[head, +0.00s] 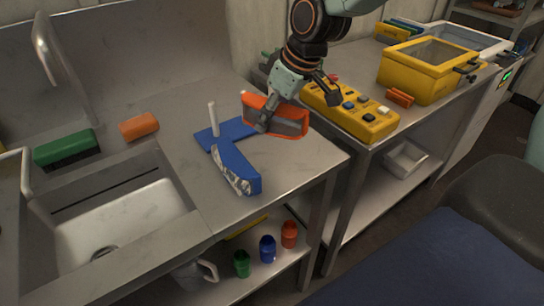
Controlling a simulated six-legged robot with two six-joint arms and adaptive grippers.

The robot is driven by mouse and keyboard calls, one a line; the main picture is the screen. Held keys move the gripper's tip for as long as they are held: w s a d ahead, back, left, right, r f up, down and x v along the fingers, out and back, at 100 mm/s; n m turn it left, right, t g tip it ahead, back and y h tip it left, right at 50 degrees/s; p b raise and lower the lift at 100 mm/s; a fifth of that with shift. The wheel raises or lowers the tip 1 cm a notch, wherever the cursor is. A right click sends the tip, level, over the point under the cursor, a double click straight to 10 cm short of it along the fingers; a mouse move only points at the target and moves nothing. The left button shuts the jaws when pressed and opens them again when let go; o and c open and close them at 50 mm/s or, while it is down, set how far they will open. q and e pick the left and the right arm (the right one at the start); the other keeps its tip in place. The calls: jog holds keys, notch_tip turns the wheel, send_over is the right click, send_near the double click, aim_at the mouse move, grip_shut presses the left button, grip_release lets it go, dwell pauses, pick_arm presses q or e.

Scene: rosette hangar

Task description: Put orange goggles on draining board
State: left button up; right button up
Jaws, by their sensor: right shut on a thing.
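The orange goggles (290,122) are in my right gripper (265,124), at the right part of the steel draining board (185,190). The gripper is shut on the goggles near their left end and hides part of them. I cannot tell whether the goggles touch the board or hang just above it. My left gripper is not in view.
A blue piece (228,150) with a white upright post lies on the board left of the goggles. A sink (120,225), a green brush (66,147) and an orange block (138,126) are further left. A yellow control box (350,112) stands on the bench to the right.

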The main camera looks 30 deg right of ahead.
jog(key=b, duration=0.1)
send_over(267, 160)
jog(key=s, duration=0.1)
jog(key=f, duration=0.4)
jog(key=d+f, duration=0.1)
jog(key=f, duration=0.1)
jog(key=shift+s+a+f+b, duration=0.15)
jog(key=shift+f+b, duration=0.35)
jog(key=shift+f, duration=1.45)
jog(key=shift+f, duration=0.1)
jog(key=o, duration=1.2)
jog(key=shift+f, duration=0.15)
jog(key=shift+c, duration=0.2)
